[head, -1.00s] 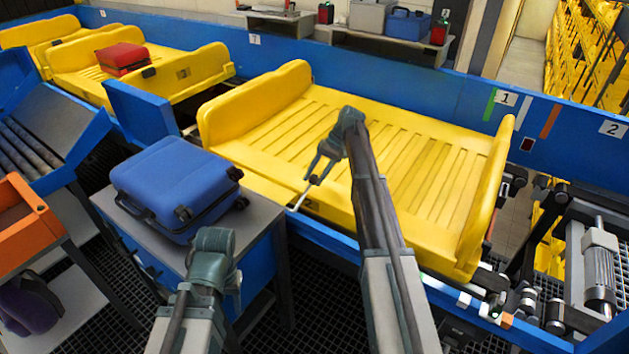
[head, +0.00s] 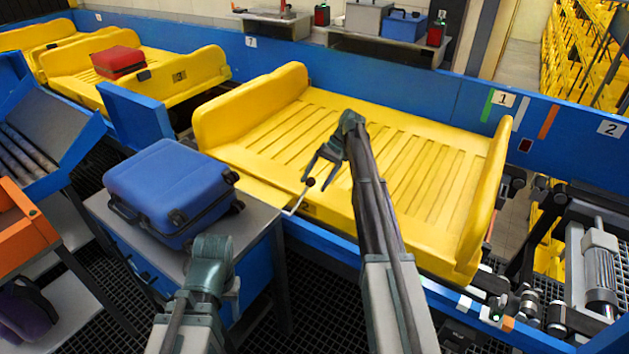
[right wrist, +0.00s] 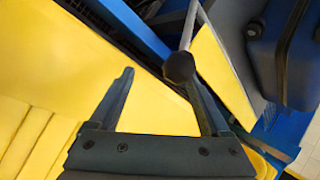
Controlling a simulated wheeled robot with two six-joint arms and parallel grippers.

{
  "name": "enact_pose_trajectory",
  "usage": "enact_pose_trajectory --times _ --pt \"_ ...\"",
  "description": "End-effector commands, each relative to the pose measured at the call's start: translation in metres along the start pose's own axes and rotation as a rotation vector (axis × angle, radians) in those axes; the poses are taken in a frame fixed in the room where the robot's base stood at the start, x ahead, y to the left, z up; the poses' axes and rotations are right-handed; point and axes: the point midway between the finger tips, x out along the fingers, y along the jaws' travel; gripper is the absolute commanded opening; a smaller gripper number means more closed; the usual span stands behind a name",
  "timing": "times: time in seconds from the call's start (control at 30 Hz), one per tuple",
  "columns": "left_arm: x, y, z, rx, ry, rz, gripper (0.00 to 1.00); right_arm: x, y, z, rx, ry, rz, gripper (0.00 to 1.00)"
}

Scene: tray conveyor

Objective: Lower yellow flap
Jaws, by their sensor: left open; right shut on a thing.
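The yellow flap (head: 262,196) lies at the near left edge of the yellow tray (head: 330,190), beside the blue suitcase's table. It also shows in the right wrist view (right wrist: 222,75). A thin pale lever (head: 299,201) with a black knob (head: 310,182) rises at the flap's right end. My right gripper (head: 318,178) is at the knob. In the right wrist view its fingers stand apart, and the knob (right wrist: 180,67) is against the right-hand fingertip. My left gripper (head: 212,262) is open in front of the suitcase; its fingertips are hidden.
The blue suitcase (head: 172,190) stands on a grey-topped table (head: 262,222) left of my right gripper. A red suitcase (head: 118,62) lies on another yellow tray behind. The blue conveyor wall (head: 400,80) runs behind the trays. Rollers and machinery stand at right.

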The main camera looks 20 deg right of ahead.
Motion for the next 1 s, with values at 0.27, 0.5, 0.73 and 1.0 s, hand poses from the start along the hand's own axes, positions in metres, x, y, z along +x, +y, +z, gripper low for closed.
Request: enact_pose_trajectory --times 0.27,0.5,0.73,1.0 --pt "-0.002 0.000 0.000 0.000 0.000 0.000 0.50 -0.001 0.000 0.005 -0.002 -0.010 0.002 0.71" --pt "-0.015 -0.002 0.001 0.000 0.000 0.000 0.50 -0.017 -0.001 0.005 -0.001 -0.010 0.002 0.71" --pt "-0.044 -0.004 0.003 0.000 0.000 0.000 0.50 -0.051 -0.003 0.004 0.001 -0.007 0.002 0.71" --pt "-0.085 -0.008 0.005 0.000 0.000 0.000 0.50 -0.101 -0.003 0.001 0.001 -0.005 0.001 0.71"
